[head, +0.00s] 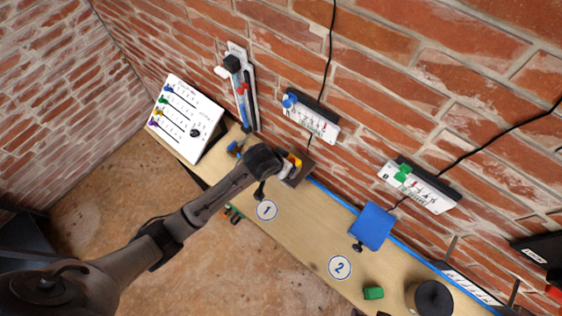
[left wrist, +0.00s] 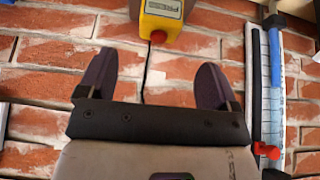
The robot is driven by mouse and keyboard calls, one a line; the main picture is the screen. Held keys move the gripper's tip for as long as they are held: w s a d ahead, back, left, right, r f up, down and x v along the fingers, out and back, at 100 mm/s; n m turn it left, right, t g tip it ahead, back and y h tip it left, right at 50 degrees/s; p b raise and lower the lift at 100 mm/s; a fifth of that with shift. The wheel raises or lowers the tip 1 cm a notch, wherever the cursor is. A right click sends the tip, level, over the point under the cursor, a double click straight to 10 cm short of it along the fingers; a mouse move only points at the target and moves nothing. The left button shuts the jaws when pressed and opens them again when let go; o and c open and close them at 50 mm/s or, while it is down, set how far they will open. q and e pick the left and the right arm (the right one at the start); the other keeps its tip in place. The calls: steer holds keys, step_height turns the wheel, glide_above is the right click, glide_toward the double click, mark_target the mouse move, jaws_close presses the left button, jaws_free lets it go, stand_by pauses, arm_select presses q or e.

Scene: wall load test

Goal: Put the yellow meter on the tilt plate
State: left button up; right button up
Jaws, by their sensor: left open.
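The yellow meter (left wrist: 160,22) shows at the top of the left wrist view as a yellow box with a grey label and a red knob. It lies beyond my left fingertips, in line with the gap between them. In the head view it is mostly hidden by my left gripper (head: 288,168), with a small yellow and red part (head: 294,161) showing. My left gripper (left wrist: 156,62) is open, with nothing between its fingers. A blue plate (head: 373,226), seemingly the tilt plate, stands empty at the bench's wall edge, with a black knob at its lower corner. My right gripper is not in view.
The wooden bench (head: 300,222) runs along the brick wall, bare around round labels 1 (head: 266,210) and 2 (head: 340,267). A white chart board (head: 186,118), a vertical scale (head: 243,90) and two wall strips stand behind.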

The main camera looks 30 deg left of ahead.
arm_select(q)
steer(key=shift+s+r, duration=0.25)
steer(key=shift+r, duration=0.15)
steer(key=shift+s, duration=0.1)
steer(key=s+a+g, duration=0.1)
steer(key=s+a, duration=0.1)
steer(key=s, duration=1.1)
steer(key=s+a+g+y, duration=0.1)
steer(key=s+a, duration=0.1)
steer(key=s, duration=1.2)
steer(key=shift+s+a+f, duration=0.25)
steer(key=shift+s+f, duration=0.05)
